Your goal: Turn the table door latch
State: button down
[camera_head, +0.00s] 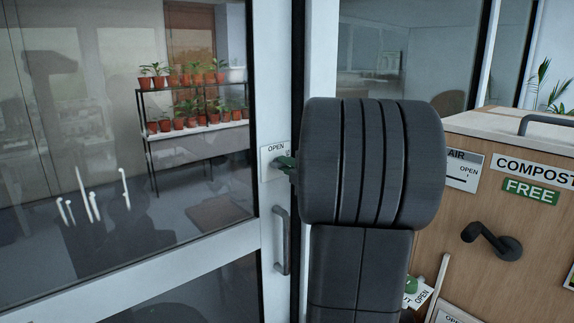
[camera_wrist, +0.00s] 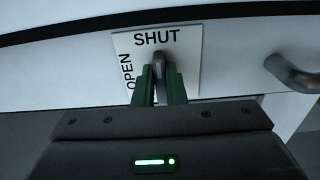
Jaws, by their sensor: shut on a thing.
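The latch (camera_wrist: 158,62) is a small grey lever on a white plate (camera_wrist: 188,72) marked SHUT along the top and OPEN along the left side in the wrist view. The plate also shows on the white frame of a glass door (camera_head: 262,240) in the head view. My gripper (camera_wrist: 160,80) has its green fingers on both sides of the lever, shut on it. In the head view my gripper (camera_head: 287,165) reaches the plate from the right, and my dark arm hides most of the latch. The lever's exact angle is hard to tell.
A grey pull handle (camera_head: 281,240) sits below the plate. Behind the glass stands a table (camera_head: 190,143) with several potted plants. At the right is a wooden box (camera_head: 450,220) marked COMPOST and FREE, with a black lever (camera_head: 490,240) and other labels.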

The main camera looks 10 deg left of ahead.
dwell(0.3)
jog(key=c, duration=1.5)
grip_release()
jog(key=b+v, duration=0.2)
jog(key=v, duration=1.2)
jog(key=shift+a, duration=0.1)
jog(key=p+x, duration=0.2)
jog(key=x, duration=1.1)
jog(key=shift+w+a, duration=0.3)
jog(key=shift+d, duration=0.15)
